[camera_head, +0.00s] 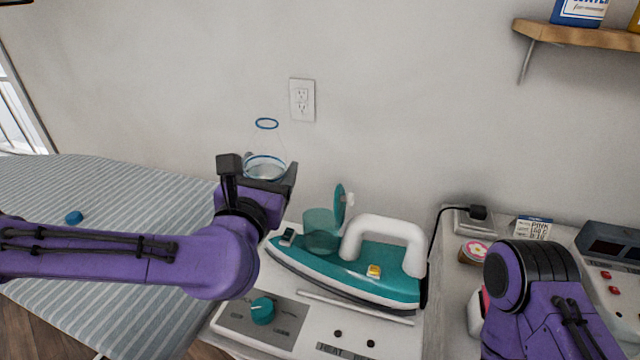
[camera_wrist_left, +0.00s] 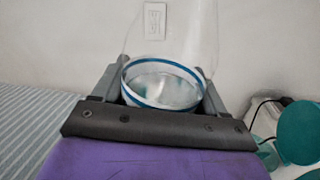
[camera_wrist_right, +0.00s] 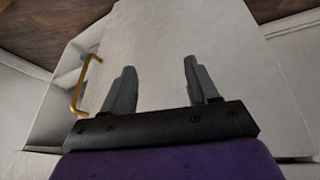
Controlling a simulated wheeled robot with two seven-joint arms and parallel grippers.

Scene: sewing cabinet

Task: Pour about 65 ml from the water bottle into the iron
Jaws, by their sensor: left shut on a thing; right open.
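The clear water bottle (camera_head: 266,150) with blue rings is upright, its open neck at the top and water low inside. My left gripper (camera_head: 262,178) is shut around its lower part and holds it up, left of and above the iron. The bottle also fills the space between the fingers in the left wrist view (camera_wrist_left: 165,85). The teal and white iron (camera_head: 350,265) lies on the white station, its round teal filler lid (camera_head: 340,205) standing up over the tank at its front. My right gripper (camera_wrist_right: 155,85) is open and empty; in the head view it is hidden behind my right arm.
A teal dial (camera_head: 262,310) is on the station's front panel. A striped ironing board (camera_head: 110,220) with a blue cap (camera_head: 73,217) is at left. At right are a plugged cord (camera_head: 478,212), a pink-flower tin (camera_head: 473,251) and a device with red buttons (camera_head: 612,260). A shelf (camera_head: 580,33) is above.

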